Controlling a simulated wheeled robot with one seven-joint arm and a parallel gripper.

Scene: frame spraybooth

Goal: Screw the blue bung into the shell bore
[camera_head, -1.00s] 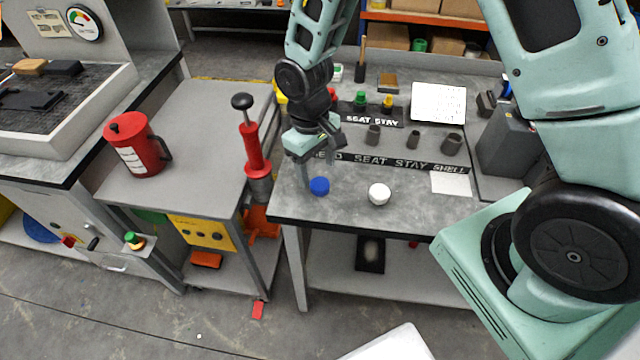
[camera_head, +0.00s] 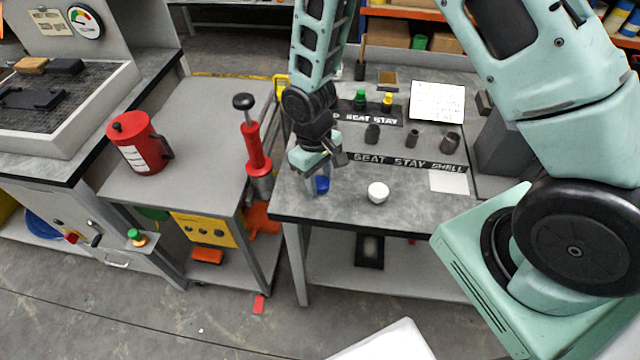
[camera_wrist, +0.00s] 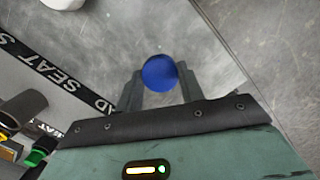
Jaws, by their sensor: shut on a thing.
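The blue bung (camera_head: 322,184) is at the front left of the grey bench, and my gripper (camera_head: 316,178) is over it with its fingers around it. In the wrist view the round blue bung (camera_wrist: 160,72) sits between the two fingertips (camera_wrist: 159,84), and the jaws are shut on it. I cannot tell whether it still touches the bench top. Several dark grey hollow cylinders stand behind the "SEAT STAY SHELL" strip; the right one (camera_head: 450,142) shows an open top. I cannot tell which bore the task means.
A white round piece (camera_head: 377,193) stands on the bench (camera_head: 345,208) to the right of the bung. Green (camera_head: 360,99) and yellow (camera_head: 387,101) topped pieces stand at the back. A red hand pump (camera_head: 256,150) and red can (camera_head: 138,143) are on the left cart. The bench front is mostly clear.

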